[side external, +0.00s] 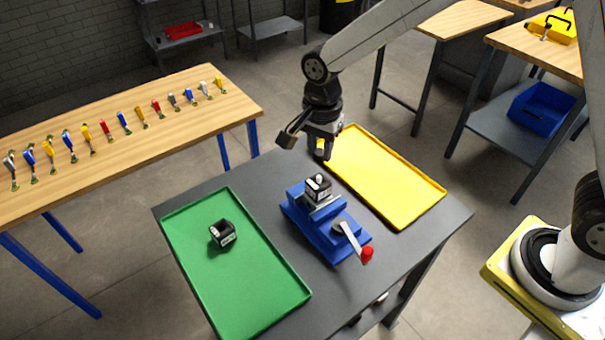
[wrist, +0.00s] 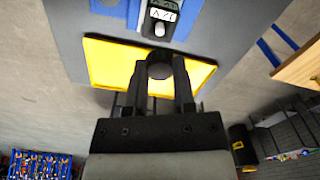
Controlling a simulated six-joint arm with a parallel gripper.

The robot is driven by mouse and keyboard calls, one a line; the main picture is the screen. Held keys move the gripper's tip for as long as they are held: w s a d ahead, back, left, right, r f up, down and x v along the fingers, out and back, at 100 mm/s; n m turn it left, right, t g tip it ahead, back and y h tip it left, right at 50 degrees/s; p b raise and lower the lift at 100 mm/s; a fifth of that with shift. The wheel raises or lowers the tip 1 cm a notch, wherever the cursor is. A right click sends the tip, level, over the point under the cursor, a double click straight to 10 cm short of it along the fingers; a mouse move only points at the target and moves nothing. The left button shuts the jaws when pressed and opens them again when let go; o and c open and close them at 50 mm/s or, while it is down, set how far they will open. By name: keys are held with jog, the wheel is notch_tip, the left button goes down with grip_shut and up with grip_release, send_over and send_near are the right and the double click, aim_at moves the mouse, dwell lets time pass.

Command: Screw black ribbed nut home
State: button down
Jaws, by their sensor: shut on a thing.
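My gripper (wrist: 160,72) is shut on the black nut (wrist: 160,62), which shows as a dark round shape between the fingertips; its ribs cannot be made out. In the side view my gripper (side external: 322,150) hangs above the near-left end of the yellow tray, behind the vise and apart from it. The blue vise (side external: 325,225) holds a small black-and-white housing (side external: 318,187) upright in its jaws. A pale stud (side external: 319,178) stands on top of the housing. In the wrist view the housing (wrist: 162,14) and its stud (wrist: 159,29) lie just beyond the nut.
The yellow tray (side external: 400,218) is empty. The green tray (side external: 190,290) at left holds another black box-like part (side external: 222,234). The vise handle with a red knob (side external: 367,254) sticks out toward the front right. A wooden bench (side external: 60,190) with several coloured tools stands behind left.

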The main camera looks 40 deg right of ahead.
aim_at(319, 177)
jog(key=shift+f, duration=1.95)
jog(key=shift+f, duration=1.2)
dwell(2.0)
jog(key=shift+c, duration=1.8)
grip_release()
jog(key=shift+r, duration=0.1)
jog(key=shift+r, duration=3.85)
